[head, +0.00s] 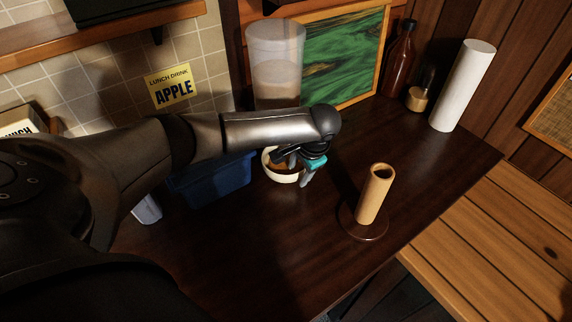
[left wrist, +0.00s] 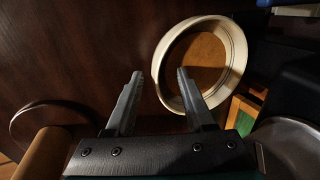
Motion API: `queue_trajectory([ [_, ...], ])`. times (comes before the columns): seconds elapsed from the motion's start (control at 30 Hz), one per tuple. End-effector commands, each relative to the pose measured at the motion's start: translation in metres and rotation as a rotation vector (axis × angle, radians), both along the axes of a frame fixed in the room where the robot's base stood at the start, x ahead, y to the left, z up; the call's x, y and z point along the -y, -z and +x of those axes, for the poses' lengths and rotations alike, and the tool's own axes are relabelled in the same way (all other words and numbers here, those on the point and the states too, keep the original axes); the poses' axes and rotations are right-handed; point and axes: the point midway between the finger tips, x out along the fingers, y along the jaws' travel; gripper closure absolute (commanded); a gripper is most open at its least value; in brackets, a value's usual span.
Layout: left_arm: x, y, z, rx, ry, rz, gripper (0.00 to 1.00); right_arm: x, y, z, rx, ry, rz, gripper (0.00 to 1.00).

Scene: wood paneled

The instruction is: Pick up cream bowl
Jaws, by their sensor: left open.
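The cream bowl (head: 289,178) stands on the dark table in the head view, partly hidden by my left gripper (head: 297,169). It has a pale rim and wall and a brown inside. In the left wrist view, the bowl (left wrist: 239,55) is at the upper right, and my left gripper (left wrist: 156,85) is open with its two fingers apart. The right-hand finger overlaps the near edge of the bowl's rim in the picture; I cannot tell whether it touches. Nothing is seen held between the fingers. My right gripper is not in view.
A blue bin (head: 217,180) stands left of the bowl. A clear container (head: 276,62) and a framed green picture (head: 335,55) are behind it. A wooden cylinder on a round base (head: 375,195) stands to the right. The table's front right is clear.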

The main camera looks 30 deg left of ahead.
Motion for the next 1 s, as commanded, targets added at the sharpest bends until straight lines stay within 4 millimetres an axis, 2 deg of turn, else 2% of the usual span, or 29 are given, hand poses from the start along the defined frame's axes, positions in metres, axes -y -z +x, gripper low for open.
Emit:
queue_trajectory([
  [0.3, -0.0011, 0.0051, 0.0007, 0.001, 0.001, 0.000, 0.47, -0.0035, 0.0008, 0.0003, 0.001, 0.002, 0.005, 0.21],
  [0.77, -0.0010, 0.0047, 0.0008, 0.001, 0.002, -0.001, 0.99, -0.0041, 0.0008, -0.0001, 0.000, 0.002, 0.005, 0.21],
  [1.0, -0.0009, 0.0047, 0.0008, 0.001, 0.002, -0.001, 1.00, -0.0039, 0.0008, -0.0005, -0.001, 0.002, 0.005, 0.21],
])
